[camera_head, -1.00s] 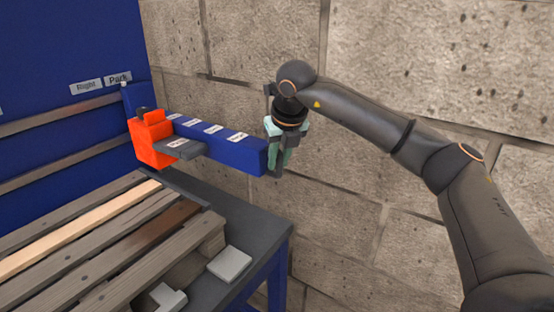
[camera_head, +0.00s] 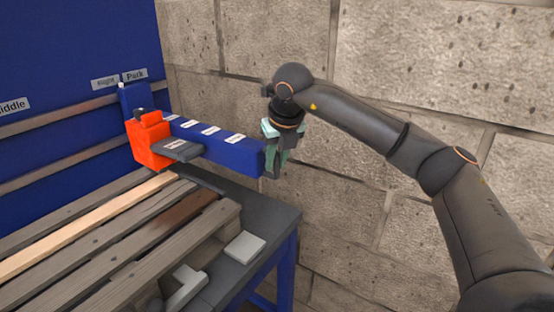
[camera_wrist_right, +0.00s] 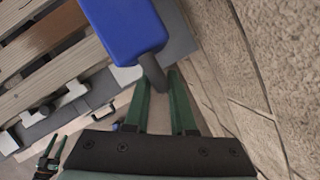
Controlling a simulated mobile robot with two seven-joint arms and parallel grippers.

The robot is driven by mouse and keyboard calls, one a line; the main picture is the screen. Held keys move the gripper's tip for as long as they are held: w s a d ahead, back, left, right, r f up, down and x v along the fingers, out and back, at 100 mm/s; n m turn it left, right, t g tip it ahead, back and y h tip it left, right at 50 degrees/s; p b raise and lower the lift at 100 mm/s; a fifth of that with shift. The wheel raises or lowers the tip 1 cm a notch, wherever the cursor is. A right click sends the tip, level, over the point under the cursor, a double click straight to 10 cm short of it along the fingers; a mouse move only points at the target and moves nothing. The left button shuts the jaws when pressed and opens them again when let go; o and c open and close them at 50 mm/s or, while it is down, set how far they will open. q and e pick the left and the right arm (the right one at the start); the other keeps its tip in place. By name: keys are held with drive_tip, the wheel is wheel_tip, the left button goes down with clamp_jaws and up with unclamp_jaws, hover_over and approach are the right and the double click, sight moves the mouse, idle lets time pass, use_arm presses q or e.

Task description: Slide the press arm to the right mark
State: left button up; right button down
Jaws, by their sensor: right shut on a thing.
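The press arm (camera_head: 215,146) is a blue beam with an orange head (camera_head: 149,140) at its left end and white labels on top. Its blue upright stands at the back rail, under the "Park" label (camera_head: 135,75) and just right of the "Right" label (camera_head: 105,83). My right gripper (camera_head: 274,170) is at the beam's near end. In the right wrist view its green fingers (camera_wrist_right: 167,105) are around the grey handle (camera_wrist_right: 153,73) below the blue end. My left gripper (camera_wrist_right: 50,148) shows small at the lower left there, fingers apart, empty.
A wooden pallet (camera_head: 60,262) lies on the dark table (camera_head: 262,215) below the beam. A light grey block (camera_head: 245,247) sits near the table's right edge. A "Middle" label (camera_head: 12,106) is on the blue back panel. A stone wall (camera_head: 440,65) stands close on the right.

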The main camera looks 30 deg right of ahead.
drive_tip(key=c, duration=0.8)
unclamp_jaws()
drive_tip(key=d+v, duration=0.1)
drive_tip(key=v, duration=1.1)
drive_tip(key=shift+s+a+r, duration=0.2)
drive_tip(key=shift+a+r, duration=0.05)
drive_tip(key=shift+a, duration=0.2)
drive_tip(key=shift+a+f, duration=0.1)
